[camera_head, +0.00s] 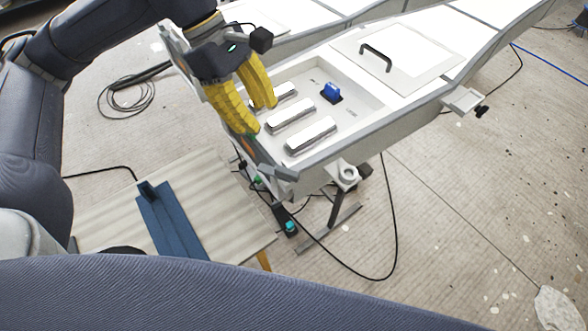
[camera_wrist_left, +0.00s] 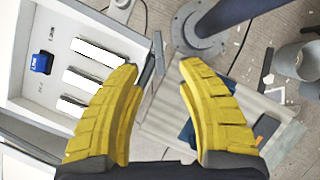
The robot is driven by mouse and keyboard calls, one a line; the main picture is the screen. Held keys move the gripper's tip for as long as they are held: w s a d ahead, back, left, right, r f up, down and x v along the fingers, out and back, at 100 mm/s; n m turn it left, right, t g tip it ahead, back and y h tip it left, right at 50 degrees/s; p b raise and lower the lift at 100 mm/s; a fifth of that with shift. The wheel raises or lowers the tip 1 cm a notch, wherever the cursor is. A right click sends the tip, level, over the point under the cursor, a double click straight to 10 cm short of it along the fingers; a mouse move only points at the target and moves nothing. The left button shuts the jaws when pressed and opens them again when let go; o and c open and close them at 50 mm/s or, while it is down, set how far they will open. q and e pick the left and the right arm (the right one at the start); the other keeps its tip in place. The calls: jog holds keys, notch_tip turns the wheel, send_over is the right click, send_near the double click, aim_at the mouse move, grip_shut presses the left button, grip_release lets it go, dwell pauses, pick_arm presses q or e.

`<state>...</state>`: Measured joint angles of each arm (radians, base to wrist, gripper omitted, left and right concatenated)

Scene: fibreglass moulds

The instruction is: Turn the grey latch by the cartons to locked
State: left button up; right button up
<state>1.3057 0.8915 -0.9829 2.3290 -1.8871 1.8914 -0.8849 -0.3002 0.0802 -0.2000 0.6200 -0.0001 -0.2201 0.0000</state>
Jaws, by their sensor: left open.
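A grey bar (camera_head: 277,172), which looks like the latch, sits at the near corner of the white mould trough. In the left wrist view the grey bar (camera_wrist_left: 158,52) shows between my fingertips, with clear space on both sides. Its locked or unlocked marking cannot be read. Three long, shiny pale blocks (camera_head: 291,117), perhaps the cartons, lie in the trough beside it; they also show in the left wrist view (camera_wrist_left: 95,55). My left gripper (camera_head: 264,120) is open and empty, yellow fingers pointing down over the near end of the trough. My right gripper is not in view.
A blue part (camera_head: 331,92) stands in the trough behind the blocks. A white lid with a black handle (camera_head: 376,57) lies further along. A low board (camera_head: 208,200) carries a blue angled piece (camera_head: 168,222). Black cables cross the floor.

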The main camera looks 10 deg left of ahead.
aim_at(289, 171)
pick_arm(q)
jog(key=x, duration=1.7)
jog(key=shift+w+a+f, duration=0.15)
jog(key=shift+w+f, duration=0.1)
jog(key=shift+w, duration=0.05)
jog(key=shift+c, duration=0.4)
grip_shut()
